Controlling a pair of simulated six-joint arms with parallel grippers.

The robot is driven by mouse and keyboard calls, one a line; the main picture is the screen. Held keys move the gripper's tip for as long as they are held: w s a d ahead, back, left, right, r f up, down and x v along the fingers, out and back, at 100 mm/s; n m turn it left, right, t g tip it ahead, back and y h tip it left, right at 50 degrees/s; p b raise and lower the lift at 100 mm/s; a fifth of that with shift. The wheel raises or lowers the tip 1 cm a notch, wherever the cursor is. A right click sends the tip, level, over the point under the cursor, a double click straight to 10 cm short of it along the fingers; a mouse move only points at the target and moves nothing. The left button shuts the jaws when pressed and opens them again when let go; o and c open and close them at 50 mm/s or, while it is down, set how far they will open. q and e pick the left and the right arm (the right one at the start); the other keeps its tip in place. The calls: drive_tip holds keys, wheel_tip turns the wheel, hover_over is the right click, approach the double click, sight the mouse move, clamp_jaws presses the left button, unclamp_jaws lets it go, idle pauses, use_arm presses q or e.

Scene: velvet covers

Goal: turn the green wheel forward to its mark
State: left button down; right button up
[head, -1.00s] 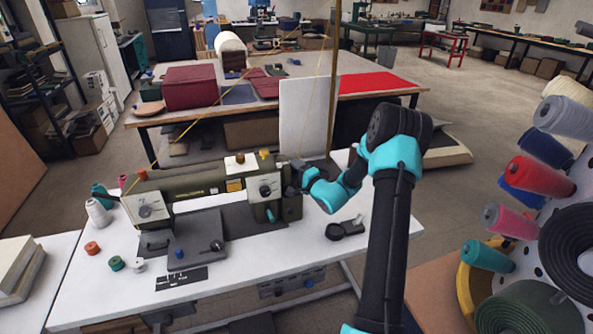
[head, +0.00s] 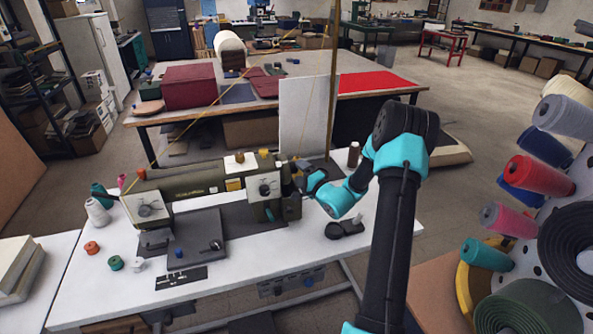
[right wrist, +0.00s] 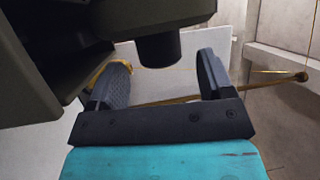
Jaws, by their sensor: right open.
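The olive sewing machine (head: 205,182) stands on the white table. I cannot clearly make out a green wheel; the machine's right end is partly hidden by my right gripper (head: 302,172). In the right wrist view, my right gripper (right wrist: 162,64) is open, its two dark fingers apart with nothing held. A short dark cylinder (right wrist: 158,50) shows beyond and above the gap between the fingers, and a dark olive body (right wrist: 50,75) fills the upper left. No mark for the wheel can be made out. My left gripper is out of view.
On the white table (head: 95,300), a black object (head: 343,229) lies right of the machine and a brown spool (head: 353,154) stands behind my arm. A white panel (head: 303,118) and a thin post (head: 333,90) rise behind. A thread rack (head: 520,220) is at the right.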

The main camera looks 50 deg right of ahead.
drive_tip(key=s+a+f, duration=0.1)
drive_tip(key=s, duration=1.3)
drive_tip(key=shift+s+a+f, duration=0.15)
drive_tip(key=shift+a+f, duration=0.25)
drive_tip(key=d+r+n+g+y, duration=0.1)
drive_tip(key=d+r+g+y, duration=0.4)
drive_tip(key=d+r+y, duration=0.2)
drive_tip(key=shift+w+d+r, duration=0.2)
drive_tip(key=shift+w+d, duration=0.05)
drive_tip(key=shift+w, duration=0.2)
drive_tip(key=shift+w, duration=0.1)
